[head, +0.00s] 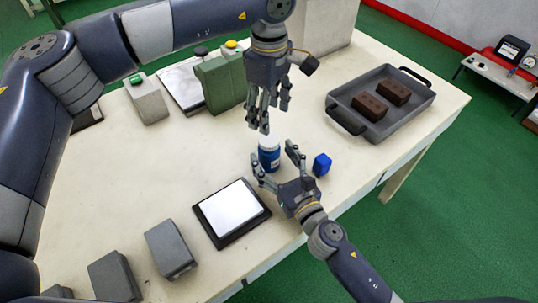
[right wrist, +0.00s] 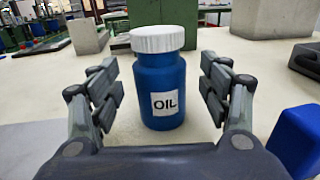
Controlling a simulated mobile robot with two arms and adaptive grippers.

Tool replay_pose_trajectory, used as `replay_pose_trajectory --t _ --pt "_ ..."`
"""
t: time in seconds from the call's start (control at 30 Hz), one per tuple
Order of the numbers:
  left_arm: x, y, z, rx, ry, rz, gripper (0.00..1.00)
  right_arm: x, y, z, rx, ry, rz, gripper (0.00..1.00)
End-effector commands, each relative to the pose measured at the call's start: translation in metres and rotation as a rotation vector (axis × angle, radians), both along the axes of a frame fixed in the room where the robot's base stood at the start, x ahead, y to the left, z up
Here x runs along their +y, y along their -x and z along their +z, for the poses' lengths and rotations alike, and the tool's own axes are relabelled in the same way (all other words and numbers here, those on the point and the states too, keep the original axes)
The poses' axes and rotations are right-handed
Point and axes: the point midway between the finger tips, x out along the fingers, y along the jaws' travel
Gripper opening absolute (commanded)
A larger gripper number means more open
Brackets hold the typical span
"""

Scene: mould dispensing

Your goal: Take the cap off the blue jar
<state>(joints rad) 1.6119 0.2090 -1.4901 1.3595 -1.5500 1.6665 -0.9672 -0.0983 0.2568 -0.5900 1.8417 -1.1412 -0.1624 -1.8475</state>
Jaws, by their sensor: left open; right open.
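The blue jar (head: 268,160) stands upright on the table, with an "OIL" label facing the right wrist camera. Its white ribbed cap (right wrist: 158,39) sits on top of the jar (right wrist: 161,90). My right gripper (head: 273,156) is open, with its fingers on either side of the jar; in the right wrist view, gaps show between the fingers (right wrist: 162,88) and the jar. My left gripper (head: 262,122) is open and points down just above the cap, partly hiding it in the head view. Whether its fingertips touch the cap cannot be told.
A small blue block (head: 321,164) lies right of the jar. A grey tray (head: 408,113) with two brown blocks is at the back right. A black-rimmed plate (head: 232,212) lies at front left. A green block (head: 222,80) stands behind. Several grey blocks (head: 170,249) line the front left.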

Motion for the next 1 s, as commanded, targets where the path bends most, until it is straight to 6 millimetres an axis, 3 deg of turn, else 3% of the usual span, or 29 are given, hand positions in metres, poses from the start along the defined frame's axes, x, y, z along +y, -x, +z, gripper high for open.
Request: replay_pose_trajectory --t 0.2,0.57,0.83,0.9,1.0 --pt "0.0 0.0 0.0 0.0 0.0 0.0 0.58 0.01 -0.018 0.0 -0.001 0.0 0.0 0.71" --pt "0.0 0.0 0.0 0.0 0.0 0.0 0.58 0.011 -0.021 0.0 -0.001 0.0 0.0 0.69" --pt "0.0 0.0 0.0 0.0 0.0 0.0 0.58 0.011 -0.021 0.0 -0.001 0.0 0.0 0.08" --pt "0.0 0.0 0.0 0.0 0.0 -0.001 0.58 0.011 -0.021 0.0 -0.001 0.0 0.0 0.0" --pt "0.0 0.0 0.0 0.0 0.0 -0.021 0.58 0.011 -0.021 0.0 0.0 0.0 0.0 0.0"
